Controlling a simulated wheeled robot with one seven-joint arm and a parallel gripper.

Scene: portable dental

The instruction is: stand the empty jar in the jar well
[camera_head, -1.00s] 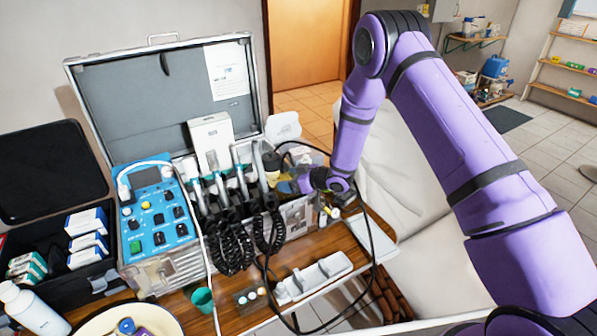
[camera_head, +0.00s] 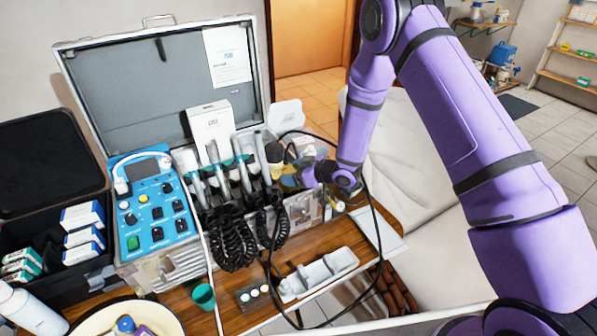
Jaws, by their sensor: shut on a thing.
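My gripper (camera_head: 290,181) reaches in from the right, low over the right end of the open metal case (camera_head: 283,213). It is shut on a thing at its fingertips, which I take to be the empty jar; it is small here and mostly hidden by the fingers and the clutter. A pale jar-like thing with a dark top (camera_head: 275,156) stands upright just beyond and left of the fingertips. I cannot tell whether it touches them. The jar well cannot be made out; the right end of the case is partly hidden behind my gripper.
Handpieces with coiled black cords (camera_head: 233,240) hang at the case front, left of my gripper. A dark cable loops around my wrist. A blue control unit (camera_head: 153,215), a green cup (camera_head: 203,296) and a white tray (camera_head: 320,273) stand nearby. Bare wood shows in front.

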